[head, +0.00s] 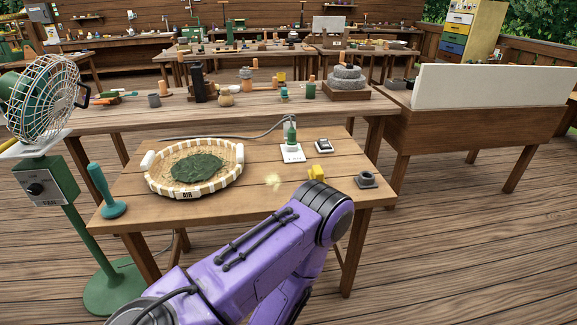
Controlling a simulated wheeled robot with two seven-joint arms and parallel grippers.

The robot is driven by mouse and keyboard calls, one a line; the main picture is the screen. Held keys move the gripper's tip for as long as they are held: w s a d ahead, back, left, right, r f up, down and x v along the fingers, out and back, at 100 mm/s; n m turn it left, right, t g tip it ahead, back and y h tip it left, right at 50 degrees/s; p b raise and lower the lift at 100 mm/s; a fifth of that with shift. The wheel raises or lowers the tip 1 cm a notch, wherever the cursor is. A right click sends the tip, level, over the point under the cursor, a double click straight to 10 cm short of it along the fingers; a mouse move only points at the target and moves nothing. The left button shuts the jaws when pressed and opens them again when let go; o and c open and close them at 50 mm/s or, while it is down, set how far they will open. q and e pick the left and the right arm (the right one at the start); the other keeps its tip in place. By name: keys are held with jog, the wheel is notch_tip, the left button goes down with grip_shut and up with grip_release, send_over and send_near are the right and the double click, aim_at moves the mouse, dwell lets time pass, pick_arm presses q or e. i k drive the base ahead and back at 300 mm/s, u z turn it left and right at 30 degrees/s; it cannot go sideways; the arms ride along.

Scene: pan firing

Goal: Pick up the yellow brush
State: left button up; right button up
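A small yellow block-like object (316,173), which may be the yellow brush, is on the front wooden table (240,213) right of the middle. Its lower part is close to my purple arm in the picture, and I cannot tell its full shape. A pale yellow fuzzy patch (273,181) lies to its left; I cannot tell whether it belongs to a brush. One purple arm of mine rises from the bottom left and bends in front of the table's front edge. No gripper fingers show in the head view.
A round basket (153,183) with dark green leaves (198,167) is on the table's left. A teal tool (104,190) stands at the left corner. A green fan (45,97) stands left.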

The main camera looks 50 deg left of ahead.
aim_at(316, 172)
jog(key=u, duration=0.9)
jog(key=i, duration=0.8)
jog(key=u, duration=0.85)
